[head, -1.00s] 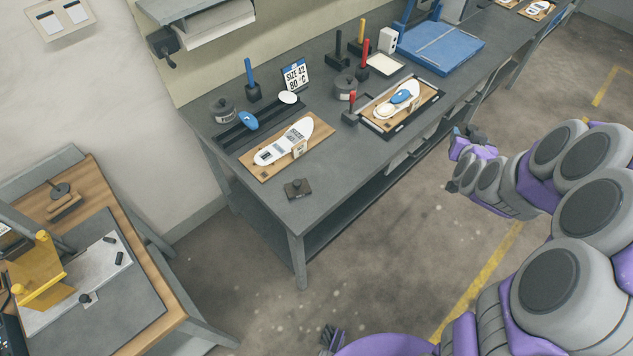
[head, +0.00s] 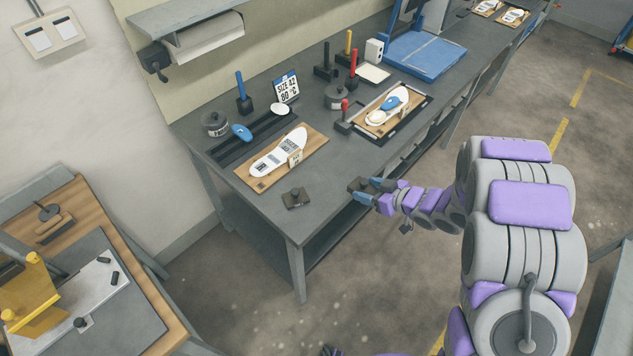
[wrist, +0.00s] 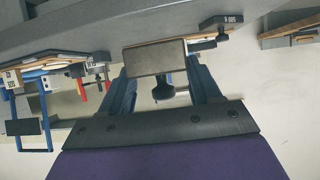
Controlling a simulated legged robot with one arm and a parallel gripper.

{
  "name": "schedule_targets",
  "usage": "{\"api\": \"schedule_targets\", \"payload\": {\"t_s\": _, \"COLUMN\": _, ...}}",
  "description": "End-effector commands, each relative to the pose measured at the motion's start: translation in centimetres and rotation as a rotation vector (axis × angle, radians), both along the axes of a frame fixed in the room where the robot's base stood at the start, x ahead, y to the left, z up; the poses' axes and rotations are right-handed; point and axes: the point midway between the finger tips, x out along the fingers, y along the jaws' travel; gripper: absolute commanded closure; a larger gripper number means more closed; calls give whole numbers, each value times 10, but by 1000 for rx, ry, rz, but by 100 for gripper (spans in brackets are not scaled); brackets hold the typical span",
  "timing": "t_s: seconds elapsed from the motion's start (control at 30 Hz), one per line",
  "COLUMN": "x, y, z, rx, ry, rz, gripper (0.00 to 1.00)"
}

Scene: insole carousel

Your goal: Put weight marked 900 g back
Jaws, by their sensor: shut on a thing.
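My gripper (head: 366,188) is beside the table's front edge in the head view. Its blue fingers are shut on a dark rectangular weight with a knob (wrist: 156,58), which also shows in the head view (head: 359,184). I cannot read a mark on it. A similar dark weight with a knob (head: 295,198) sits on the grey table (head: 262,213), near the front corner, left of my gripper.
A wooden board with a white insole (head: 282,158) lies behind the loose weight. A second board in a dark tray (head: 390,112) lies to the right. Round dark pots (head: 215,124) and coloured-handled tools stand behind. Bare tabletop surrounds the loose weight.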

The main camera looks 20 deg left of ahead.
Motion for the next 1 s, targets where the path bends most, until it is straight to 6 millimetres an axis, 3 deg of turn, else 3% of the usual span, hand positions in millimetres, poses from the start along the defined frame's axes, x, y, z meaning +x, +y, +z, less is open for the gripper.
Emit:
{"api": "schedule_targets", "payload": {"t_s": 0.17, "x": -6, "y": 11, "z": -7, "rx": 2, "ry": -2, "rz": 38, "gripper": 100}}
{"api": "schedule_targets", "payload": {"t_s": 0.7, "x": 23, "y": 118, "z": -19, "rx": 0, "ry": -4, "rz": 41, "gripper": 100}}
{"api": "schedule_targets", "payload": {"t_s": 1.0, "x": 36, "y": 151, "z": -20, "rx": 3, "ry": -3, "rz": 35, "gripper": 100}}
